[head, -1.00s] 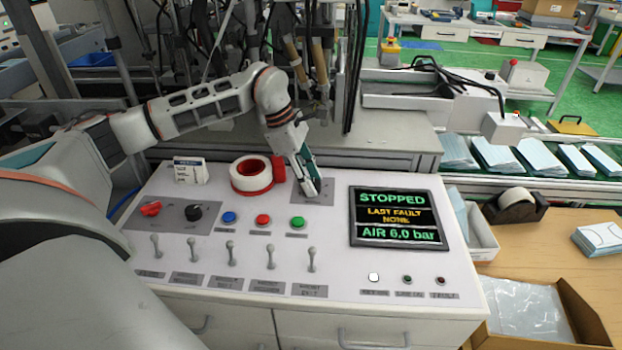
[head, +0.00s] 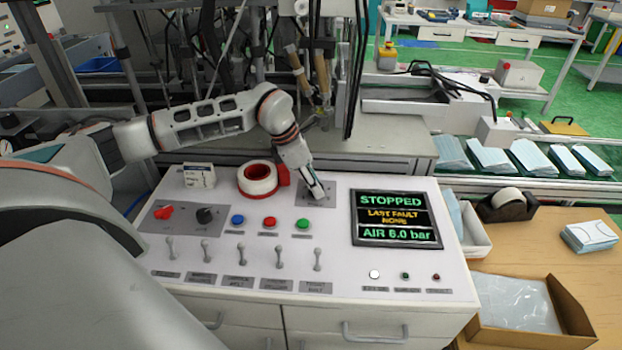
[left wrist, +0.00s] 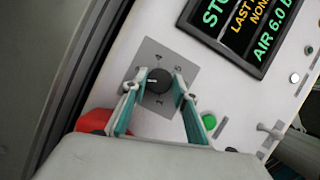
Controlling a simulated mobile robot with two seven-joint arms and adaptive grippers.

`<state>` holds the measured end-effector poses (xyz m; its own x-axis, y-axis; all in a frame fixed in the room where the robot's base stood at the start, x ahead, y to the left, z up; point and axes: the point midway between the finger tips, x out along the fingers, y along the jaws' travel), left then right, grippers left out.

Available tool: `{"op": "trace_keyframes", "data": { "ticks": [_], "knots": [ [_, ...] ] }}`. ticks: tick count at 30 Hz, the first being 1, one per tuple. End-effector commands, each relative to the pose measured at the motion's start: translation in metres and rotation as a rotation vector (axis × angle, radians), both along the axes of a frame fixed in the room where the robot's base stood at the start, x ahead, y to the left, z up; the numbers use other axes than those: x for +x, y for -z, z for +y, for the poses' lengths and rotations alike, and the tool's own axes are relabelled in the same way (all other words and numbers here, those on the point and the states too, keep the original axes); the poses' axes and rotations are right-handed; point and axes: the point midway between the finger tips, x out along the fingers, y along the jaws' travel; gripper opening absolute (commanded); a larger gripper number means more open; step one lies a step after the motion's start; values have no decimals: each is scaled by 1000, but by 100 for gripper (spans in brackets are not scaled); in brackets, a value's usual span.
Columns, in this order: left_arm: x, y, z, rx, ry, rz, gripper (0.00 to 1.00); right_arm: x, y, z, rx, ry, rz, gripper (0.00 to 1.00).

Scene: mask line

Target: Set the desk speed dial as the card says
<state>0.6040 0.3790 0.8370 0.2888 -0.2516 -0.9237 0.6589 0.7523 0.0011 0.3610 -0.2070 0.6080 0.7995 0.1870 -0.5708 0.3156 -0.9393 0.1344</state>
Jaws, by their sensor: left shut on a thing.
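The speed dial (left wrist: 158,82) is a black knob on a square grey plate (left wrist: 148,54). In the head view my left gripper (head: 318,194) comes down onto the plate and hides the knob. A small white card (head: 199,176) stands at the panel's back left; its print is unreadable. My right gripper is not in view.
A tape roll (head: 257,179) lies left of the dial. A screen (head: 397,218) to the right reads STOPPED, AIR 6.0 bar. In front are blue, red and green buttons (head: 303,224), a red knob (head: 163,212), a black knob (head: 205,215) and several toggle levers (head: 278,257).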

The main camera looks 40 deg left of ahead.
Motion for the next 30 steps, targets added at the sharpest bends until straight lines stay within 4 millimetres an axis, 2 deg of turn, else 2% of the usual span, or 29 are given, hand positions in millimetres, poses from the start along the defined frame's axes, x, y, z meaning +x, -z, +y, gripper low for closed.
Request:
{"op": "trace_keyframes", "data": {
  "ticks": [1,6,15,22,30],
  "knots": [
    [-1,-5,-1,0,-42,-2,7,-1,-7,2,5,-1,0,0],
    [-1,-4,-3,-1,-199,-2,6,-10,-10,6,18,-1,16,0],
    [-2,-2,-4,-1,-436,2,6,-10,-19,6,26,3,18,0],
    [-2,-1,-4,-2,-553,2,6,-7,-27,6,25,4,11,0],
    [-2,0,-4,-2,-609,2,6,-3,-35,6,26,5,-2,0]
  ]
}}
